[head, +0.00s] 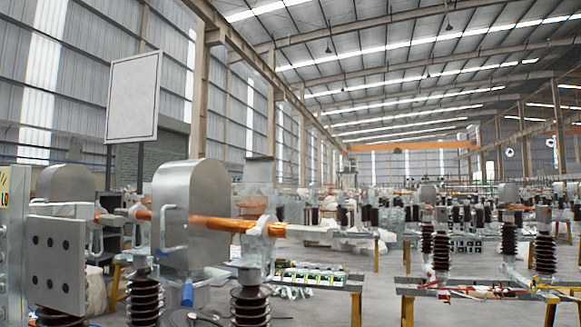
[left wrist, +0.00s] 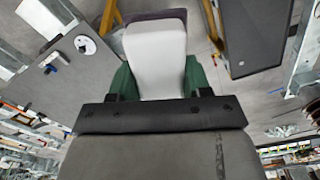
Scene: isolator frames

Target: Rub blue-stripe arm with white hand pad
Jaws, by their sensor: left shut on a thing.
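The white hand pad (left wrist: 156,48) shows in the left wrist view, pale with a dark edge at its far end. My left gripper (left wrist: 155,84) is shut on it, with green finger parts on both sides of the pad. The pad is clear of any arm in that view. A small blue part (head: 187,295) shows below the housing. Neither gripper is in the head view.
Dark ribbed insulators (head: 250,300) stand below the arm. A grey plate with holes (head: 55,262) is close at the left. More isolator frames (head: 480,290) stand at the right. A blank board (head: 133,97) rises behind. Open floor (head: 385,300) lies between the frames.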

